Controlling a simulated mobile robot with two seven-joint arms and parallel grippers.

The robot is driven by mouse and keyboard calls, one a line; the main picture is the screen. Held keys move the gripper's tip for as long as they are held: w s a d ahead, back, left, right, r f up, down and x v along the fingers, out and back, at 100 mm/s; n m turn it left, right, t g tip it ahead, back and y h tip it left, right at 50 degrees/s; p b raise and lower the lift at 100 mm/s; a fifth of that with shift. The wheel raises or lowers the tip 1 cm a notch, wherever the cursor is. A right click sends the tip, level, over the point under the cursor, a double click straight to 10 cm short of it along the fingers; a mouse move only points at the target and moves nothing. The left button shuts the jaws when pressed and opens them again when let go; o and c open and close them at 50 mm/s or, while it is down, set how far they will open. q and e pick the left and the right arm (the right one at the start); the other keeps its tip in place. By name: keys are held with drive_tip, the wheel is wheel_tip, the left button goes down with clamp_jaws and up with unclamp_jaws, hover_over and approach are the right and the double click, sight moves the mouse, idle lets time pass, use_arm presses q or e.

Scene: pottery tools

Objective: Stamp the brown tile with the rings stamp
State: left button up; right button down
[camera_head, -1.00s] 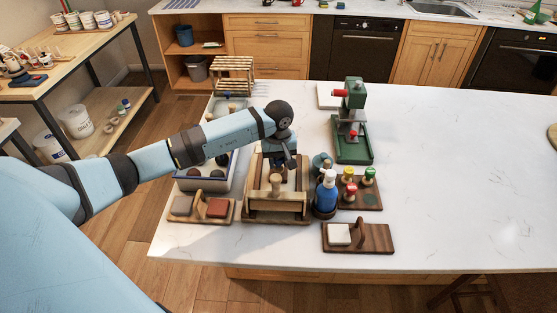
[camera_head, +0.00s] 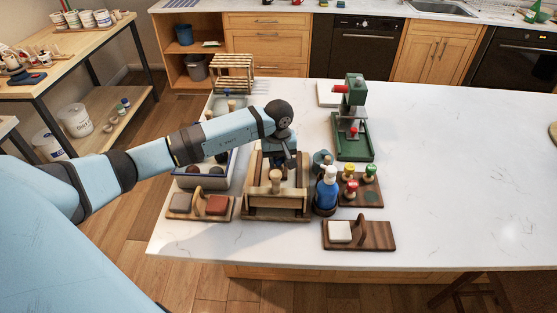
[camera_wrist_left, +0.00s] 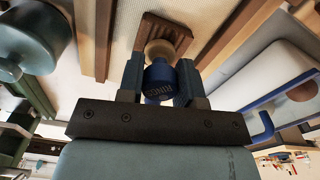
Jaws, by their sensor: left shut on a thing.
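My left gripper (camera_head: 284,160) points down over the wooden tray (camera_head: 276,214) in the head view. In the left wrist view its fingers (camera_wrist_left: 161,74) are shut on the blue-collared rings stamp (camera_wrist_left: 160,88), whose lettering is partly visible. The stamp's tan end (camera_wrist_left: 158,49) is over the brown tile (camera_wrist_left: 165,33), which lies on a pale surface inside the tray. I cannot tell whether the stamp touches the tile. In the head view the arm and gripper largely hide both. My right gripper is not in view.
A blue spray bottle (camera_head: 326,191) and a stamp rack (camera_head: 372,196) with yellow, red and green knobs stand right of the tray. A green press (camera_head: 354,120) is behind. Boards with tiles sit at front left (camera_head: 184,215) and front right (camera_head: 375,236). The table's right side is clear.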

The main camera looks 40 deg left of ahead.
use_arm(q)
drive_tip(key=shift+s, duration=0.1)
idle(0.4)
drive_tip(key=shift+r+p, duration=0.55)
drive_tip(key=shift+r, duration=0.35)
drive_tip(key=shift+r+p, duration=0.8)
drive_tip(key=shift+r, duration=1.2)
